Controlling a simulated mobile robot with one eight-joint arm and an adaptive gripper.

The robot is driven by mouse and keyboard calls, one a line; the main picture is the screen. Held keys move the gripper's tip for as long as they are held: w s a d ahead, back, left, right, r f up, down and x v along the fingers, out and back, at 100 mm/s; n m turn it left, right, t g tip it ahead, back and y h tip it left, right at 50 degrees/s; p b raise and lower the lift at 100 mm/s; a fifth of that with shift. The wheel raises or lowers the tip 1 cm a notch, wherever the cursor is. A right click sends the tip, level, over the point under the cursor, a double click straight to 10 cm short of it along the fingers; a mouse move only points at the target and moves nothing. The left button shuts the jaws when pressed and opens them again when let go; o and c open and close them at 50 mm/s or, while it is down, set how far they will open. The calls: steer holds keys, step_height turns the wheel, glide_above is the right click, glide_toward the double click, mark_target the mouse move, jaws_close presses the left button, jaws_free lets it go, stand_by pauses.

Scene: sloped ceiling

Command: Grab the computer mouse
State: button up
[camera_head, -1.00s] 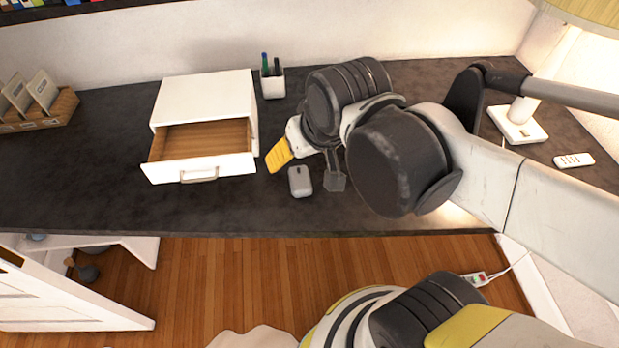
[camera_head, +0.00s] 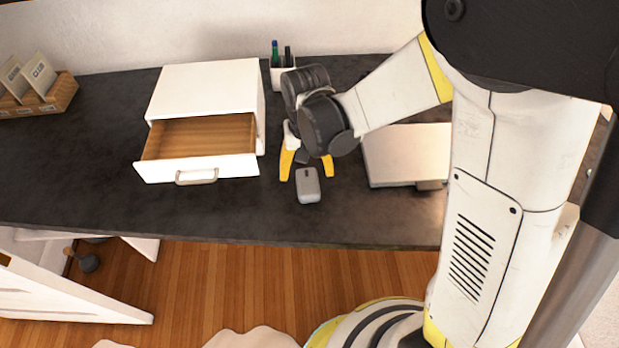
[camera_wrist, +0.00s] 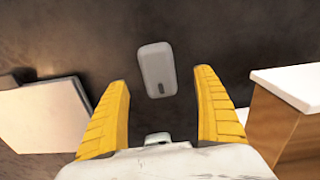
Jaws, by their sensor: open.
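The computer mouse (camera_head: 308,186) is small and grey and lies on the dark desktop, in front of and to the right of the open drawer. My gripper (camera_head: 307,176) is open, with its yellow fingers apart just behind the mouse in the head view. In the wrist view the mouse (camera_wrist: 157,69) lies beyond the fingertips, roughly centred between the two yellow fingers (camera_wrist: 158,82). Nothing is between the fingers but desk surface. I cannot tell exactly how high the fingertips are above the desk.
A white drawer box (camera_head: 206,88) with its drawer pulled out stands left of my gripper. A flat silver device (camera_head: 407,152) lies to the right. A pen cup (camera_head: 283,76) stands behind. The desk (camera_head: 80,190) is clear at front left.

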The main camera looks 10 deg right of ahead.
mark_target(308, 183)
steer(key=f+b, duration=0.3)
steer(key=f, duration=0.4)
steer(key=shift+d, duration=0.2)
steer(key=shift+r, duration=0.1)
steer(key=c, duration=1.3)
